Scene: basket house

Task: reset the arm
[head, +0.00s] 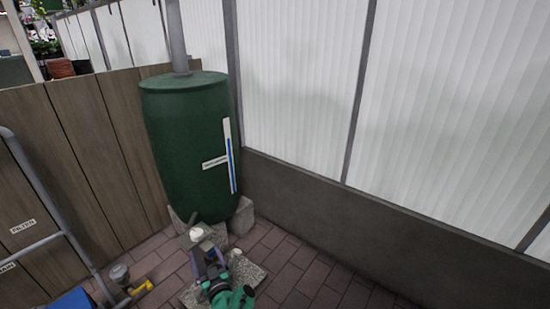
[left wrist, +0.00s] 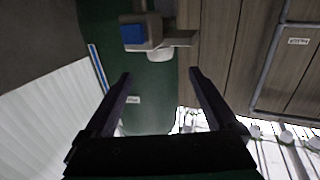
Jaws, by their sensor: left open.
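My left arm comes in at the bottom of the head view, with green and dark parts. My left gripper (head: 207,254) is low in front of the green barrel (head: 184,130). The left wrist view shows its two dark fingers (left wrist: 158,80) spread wide, with nothing held between them. The barrel also shows beyond the fingers in that view (left wrist: 150,88). A small white object (head: 197,234) is close to the gripper in the head view; I cannot tell whether they touch. My right gripper is not in view.
The barrel stands on concrete blocks (head: 241,217) in a corner between a wooden wall (head: 85,150) and a low dark wall (head: 350,215) under white panels. Grey pipes (head: 45,195) and a yellow-handled valve (head: 143,288) are at the left. The brick floor (head: 300,275) at the right is clear.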

